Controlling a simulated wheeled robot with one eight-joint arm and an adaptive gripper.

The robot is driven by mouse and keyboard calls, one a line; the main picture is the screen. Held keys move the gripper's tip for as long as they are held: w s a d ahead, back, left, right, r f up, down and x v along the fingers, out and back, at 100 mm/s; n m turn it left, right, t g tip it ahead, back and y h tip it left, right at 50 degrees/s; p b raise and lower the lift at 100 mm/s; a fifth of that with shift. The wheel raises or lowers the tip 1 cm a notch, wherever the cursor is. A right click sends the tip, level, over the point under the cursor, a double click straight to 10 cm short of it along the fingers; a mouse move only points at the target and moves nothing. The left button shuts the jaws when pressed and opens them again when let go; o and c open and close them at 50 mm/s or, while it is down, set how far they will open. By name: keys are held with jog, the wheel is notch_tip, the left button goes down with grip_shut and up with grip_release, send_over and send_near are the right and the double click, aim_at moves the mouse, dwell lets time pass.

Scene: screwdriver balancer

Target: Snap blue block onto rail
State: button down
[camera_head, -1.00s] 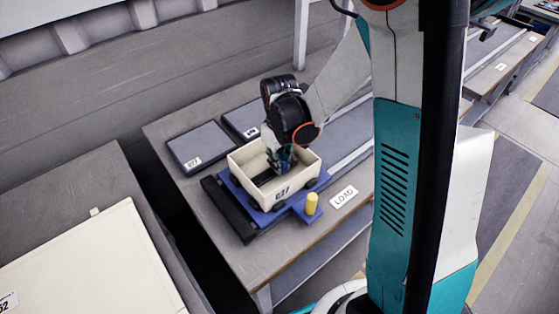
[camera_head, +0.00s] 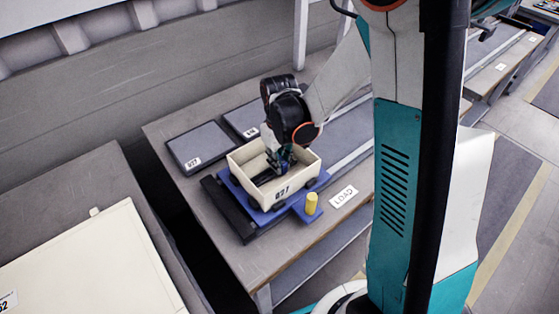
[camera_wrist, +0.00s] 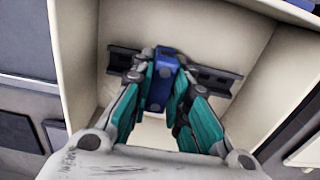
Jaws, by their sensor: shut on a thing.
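The blue block (camera_wrist: 161,80) is between the two fingers of my gripper (camera_wrist: 158,90) in the wrist view. My gripper is shut on it. The dark rail (camera_wrist: 215,82) lies across the floor of a cream bin, running to both sides behind the block. The block overlaps the rail in this view; I cannot tell whether it is seated on it. In the head view, my gripper (camera_head: 278,163) reaches down into the cream bin (camera_head: 290,186), and the block there is mostly hidden by the fingers.
The bin stands on a blue carriage (camera_head: 255,212) with a yellow knob (camera_head: 311,203) at its front right. Two dark pads (camera_head: 200,147) lie behind it on the grey table (camera_head: 270,262). A LOAD label (camera_head: 343,197) is to the right. The bin walls surround my gripper closely.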

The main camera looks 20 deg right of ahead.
jog(key=shift+s+f, duration=0.25)
jog(key=shift+f, duration=0.15)
dwell(0.3)
jog(key=c, duration=1.6)
grip_release()
jog(key=shift+c, duration=0.2)
jog(key=shift+o, duration=0.9)
jog(key=shift+w+f, duration=0.15)
jog(key=shift+w, duration=0.05)
jog(key=shift+r, duration=0.3)
jog(key=shift+w+r, duration=0.15)
jog(key=shift+r, duration=0.4)
notch_tip(320, 180, up, 11)
